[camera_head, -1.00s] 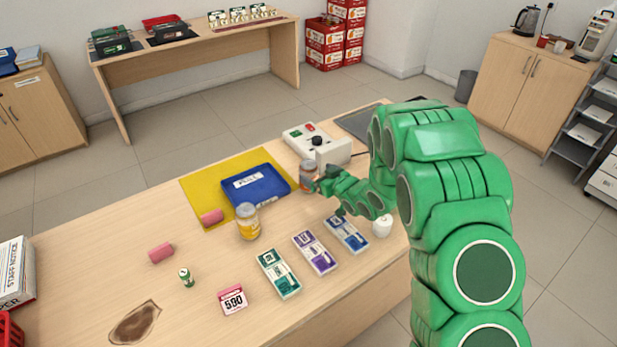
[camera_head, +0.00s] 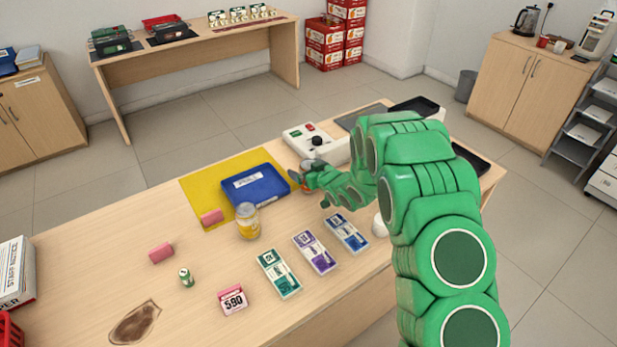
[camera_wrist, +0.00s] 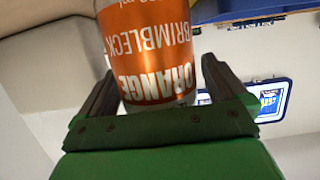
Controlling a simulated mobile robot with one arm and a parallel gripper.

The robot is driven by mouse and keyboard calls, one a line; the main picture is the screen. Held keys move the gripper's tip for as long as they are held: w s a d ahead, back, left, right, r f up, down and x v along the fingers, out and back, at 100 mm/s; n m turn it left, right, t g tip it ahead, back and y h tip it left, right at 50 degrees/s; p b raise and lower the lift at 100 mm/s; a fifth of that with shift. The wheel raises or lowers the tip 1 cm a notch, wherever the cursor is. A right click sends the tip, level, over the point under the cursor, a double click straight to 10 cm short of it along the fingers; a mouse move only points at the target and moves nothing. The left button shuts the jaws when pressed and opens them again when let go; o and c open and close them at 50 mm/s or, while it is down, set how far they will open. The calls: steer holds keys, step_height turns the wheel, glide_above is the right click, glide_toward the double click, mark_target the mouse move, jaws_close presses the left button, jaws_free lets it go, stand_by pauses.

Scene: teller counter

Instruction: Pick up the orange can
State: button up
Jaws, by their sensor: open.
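The orange can (camera_wrist: 152,45) fills the middle of the wrist view, its orange label reading "ORANGE" upside down. My gripper (camera_wrist: 164,82) is open, with one finger on either side of the can. A narrow gap shows at the right finger; contact on the left cannot be told. In the head view my gripper (camera_head: 303,180) is at the can, right of the blue tray, and hides most of it. Only a bit of the can (camera_head: 306,189) shows there.
The blue tray (camera_head: 232,197) lies on a yellow mat (camera_head: 197,190). A white device (camera_head: 331,150) stands just behind my gripper. A jar (camera_head: 248,222), note bundles (camera_head: 278,274) and a white item (camera_head: 380,225) stand nearer.

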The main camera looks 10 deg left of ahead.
steer(key=shift+w+a+f, duration=0.1)
steer(key=shift+w, duration=0.05)
steer(key=c, duration=1.4)
steer(key=shift+c, duration=0.2)
